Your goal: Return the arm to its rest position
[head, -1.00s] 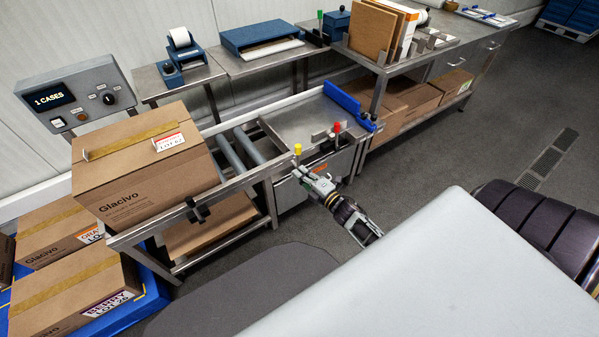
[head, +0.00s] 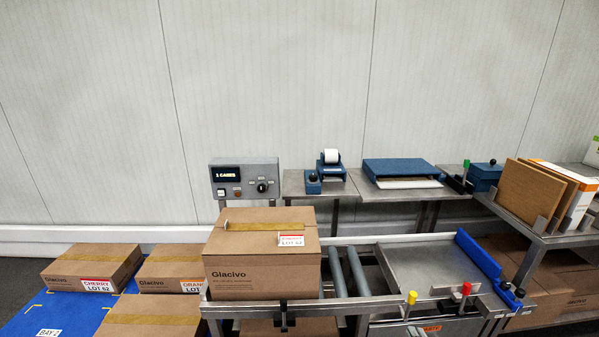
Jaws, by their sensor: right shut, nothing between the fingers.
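Only the tip of my right gripper (head: 414,331) shows, at the bottom edge of the head view. It is just below the yellow knob (head: 411,297) at the front of the packing bench (head: 425,265). It is shut and empty, and the rest of it is out of the picture. My left gripper is not in view. A taped Glacivo case (head: 262,272) with a lot label stands on the roller conveyor to the left, apart from my right gripper.
A red knob (head: 466,288) and a blue guide (head: 480,254) are on the bench's right side. Labelled cases, one marked cherry (head: 85,268), lie on the blue pallet (head: 30,318) at left. A control box (head: 244,180) reads 1 CASES. Cardboard sheets (head: 528,190) stand at right.

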